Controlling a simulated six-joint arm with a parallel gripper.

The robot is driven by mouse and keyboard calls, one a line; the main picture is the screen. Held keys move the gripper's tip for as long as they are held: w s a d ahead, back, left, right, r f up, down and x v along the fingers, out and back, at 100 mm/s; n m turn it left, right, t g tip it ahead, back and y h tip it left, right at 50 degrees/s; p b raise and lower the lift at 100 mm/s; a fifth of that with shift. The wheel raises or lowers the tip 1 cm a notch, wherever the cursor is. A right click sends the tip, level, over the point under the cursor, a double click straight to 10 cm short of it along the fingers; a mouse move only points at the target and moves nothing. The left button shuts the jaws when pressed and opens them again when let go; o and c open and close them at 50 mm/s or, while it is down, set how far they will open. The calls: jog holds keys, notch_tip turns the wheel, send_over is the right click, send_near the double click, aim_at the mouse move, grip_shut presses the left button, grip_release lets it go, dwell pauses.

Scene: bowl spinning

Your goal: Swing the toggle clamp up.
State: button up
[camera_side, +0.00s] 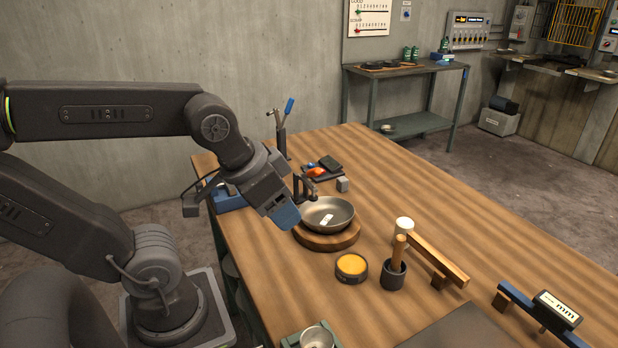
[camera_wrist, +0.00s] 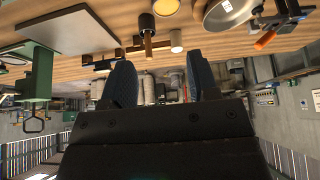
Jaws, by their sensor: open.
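The toggle clamp (camera_side: 303,189) looks like a dark bracket standing behind the metal bowl. It also shows as a dark bracket (camera_wrist: 278,14) beside the bowl in the wrist view, with an orange handle (camera_wrist: 266,40) that seems to belong to it. The bowl (camera_side: 338,206), with a small white label inside, sits on a round wooden block (camera_side: 330,241). My gripper (camera_side: 286,217) hangs left of the bowl, close to its rim in the side view. Its blue fingers are apart and empty in the wrist view (camera_wrist: 161,80). The gripper partly hides the clamp's left side.
A yellow-topped round tin (camera_side: 351,267), a dark mortar with pestle (camera_side: 394,276) and a wooden bar (camera_side: 437,259) stand in front and right. A post with a blue handle (camera_side: 289,107) stands behind. The right rear tabletop is clear.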

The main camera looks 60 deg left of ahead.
jog(key=shift+c, duration=0.5)
jog(key=shift+w+a+r+n, duration=0.2)
jog(key=shift+w+n, duration=0.1)
jog(key=shift+c, duration=0.3)
jog(key=n+g+h, duration=0.3)
jog(key=n+h, duration=0.1)
jog(key=n, duration=1.5)
send_over(314, 171)
jog(key=s+a, duration=0.2)
jog(key=a, duration=0.4)
jog(key=x, duration=1.2)
jog(key=shift+w+d, duration=0.15)
jog(key=shift+d, duration=0.1)
jog(key=shift+c, duration=0.3)
grip_shut()
